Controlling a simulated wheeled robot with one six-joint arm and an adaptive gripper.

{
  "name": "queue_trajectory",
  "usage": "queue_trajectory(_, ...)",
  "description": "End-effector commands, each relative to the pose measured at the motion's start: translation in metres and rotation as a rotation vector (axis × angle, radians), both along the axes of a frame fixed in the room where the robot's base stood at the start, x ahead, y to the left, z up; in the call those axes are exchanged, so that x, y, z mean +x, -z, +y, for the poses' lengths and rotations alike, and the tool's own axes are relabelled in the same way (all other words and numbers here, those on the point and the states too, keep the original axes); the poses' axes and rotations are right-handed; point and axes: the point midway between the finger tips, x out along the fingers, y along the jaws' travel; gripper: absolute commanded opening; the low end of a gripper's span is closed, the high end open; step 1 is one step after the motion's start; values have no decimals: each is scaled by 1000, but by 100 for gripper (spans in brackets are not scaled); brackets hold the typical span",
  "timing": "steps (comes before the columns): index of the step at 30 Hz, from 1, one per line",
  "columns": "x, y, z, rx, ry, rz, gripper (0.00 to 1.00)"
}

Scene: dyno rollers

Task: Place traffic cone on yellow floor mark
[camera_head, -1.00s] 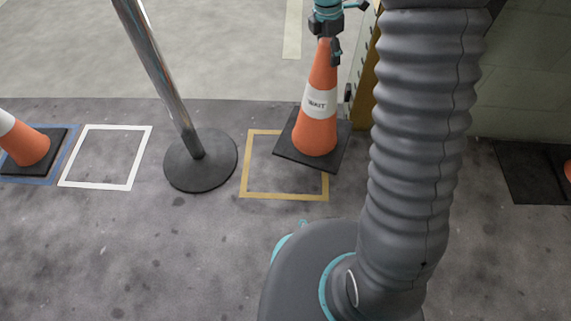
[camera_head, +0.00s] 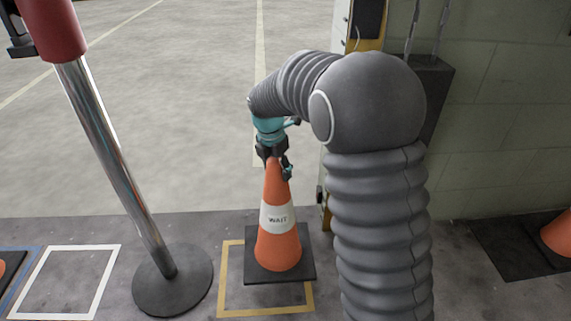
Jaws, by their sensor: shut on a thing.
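An orange traffic cone (camera_head: 276,249) with a white "WAIT" band and a black square base hangs upright from my gripper (camera_head: 274,165). My gripper is shut on the cone's tip. The yellow floor mark (camera_head: 225,280) is a square outline on the dark floor. The cone's base covers the upper right part of the mark in the picture and reaches slightly past its right side. Whether the base touches the floor cannot be told. The far side of the mark is mostly hidden by the cone.
A metal post (camera_head: 115,170) with a round black base (camera_head: 172,280) stands just left of the mark. A white floor square (camera_head: 98,268) lies further left. A wall (camera_head: 505,130) and another orange cone (camera_head: 558,235) are at the right.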

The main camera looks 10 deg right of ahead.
Motion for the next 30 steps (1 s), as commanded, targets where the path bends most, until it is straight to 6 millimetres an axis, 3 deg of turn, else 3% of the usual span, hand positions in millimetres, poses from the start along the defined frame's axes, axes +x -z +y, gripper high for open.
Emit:
queue_trajectory(6,-17,20,31,2,-4,-5,0)
queue_trajectory(13,-30,35,53,2,-1,-5,0)
queue_trajectory(22,-34,44,59,1,1,-4,0)
queue_trajectory(30,-34,74,59,1,1,-4,0)
